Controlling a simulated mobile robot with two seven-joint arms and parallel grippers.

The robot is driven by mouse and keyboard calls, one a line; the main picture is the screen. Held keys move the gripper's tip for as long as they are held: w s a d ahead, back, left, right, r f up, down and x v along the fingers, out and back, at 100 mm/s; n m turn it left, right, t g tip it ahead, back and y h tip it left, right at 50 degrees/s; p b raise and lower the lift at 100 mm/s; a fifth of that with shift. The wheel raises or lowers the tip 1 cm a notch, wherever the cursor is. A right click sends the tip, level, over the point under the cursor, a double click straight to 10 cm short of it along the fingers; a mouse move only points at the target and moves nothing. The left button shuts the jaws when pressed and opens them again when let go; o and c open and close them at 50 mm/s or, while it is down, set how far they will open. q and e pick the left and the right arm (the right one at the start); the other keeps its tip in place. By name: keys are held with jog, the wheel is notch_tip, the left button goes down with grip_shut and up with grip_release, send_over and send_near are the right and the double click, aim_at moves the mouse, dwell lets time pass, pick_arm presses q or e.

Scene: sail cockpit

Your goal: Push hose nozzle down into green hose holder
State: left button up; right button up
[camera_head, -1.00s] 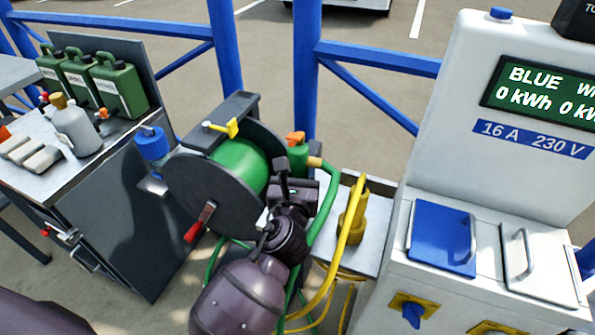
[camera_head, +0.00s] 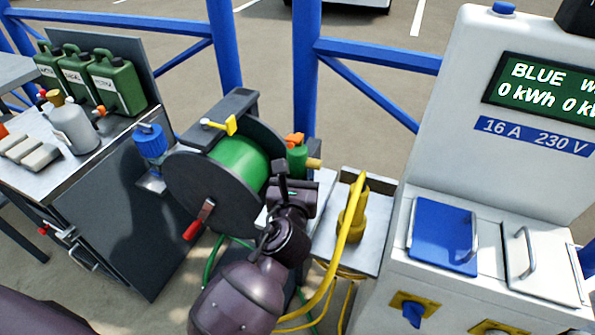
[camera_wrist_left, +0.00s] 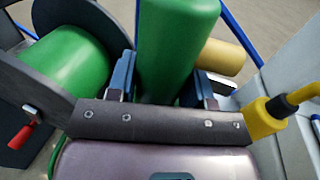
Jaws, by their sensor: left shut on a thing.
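The hose nozzle (camera_head: 297,160) has a green body, an orange top and a brass tip pointing right. It stands roughly upright just right of the green reel. My left gripper (camera_wrist_left: 163,88) is shut on it; in the left wrist view the green body (camera_wrist_left: 178,45) rises between the two blue-grey fingers, with the brass tip (camera_wrist_left: 225,58) behind the right finger. In the head view my wrist hides the nozzle's lower part. A pale grey plate (camera_head: 325,184) shows beside and below the nozzle. I cannot make out the holder's opening or how deep the nozzle sits. My right gripper is out of view.
The hose reel (camera_head: 237,162) with its red handle (camera_head: 199,220) stands close on the left. A yellow cable (camera_head: 341,245) and yellow plug (camera_head: 353,212) are close on the right, beside the white power pedestal (camera_head: 500,225). A blue railing (camera_head: 305,60) runs behind.

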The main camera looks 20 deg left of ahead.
pick_arm(q)
jog(key=o, duration=0.9)
jog(key=shift+p+v, duration=0.6)
jog(key=shift+v, duration=4.95)
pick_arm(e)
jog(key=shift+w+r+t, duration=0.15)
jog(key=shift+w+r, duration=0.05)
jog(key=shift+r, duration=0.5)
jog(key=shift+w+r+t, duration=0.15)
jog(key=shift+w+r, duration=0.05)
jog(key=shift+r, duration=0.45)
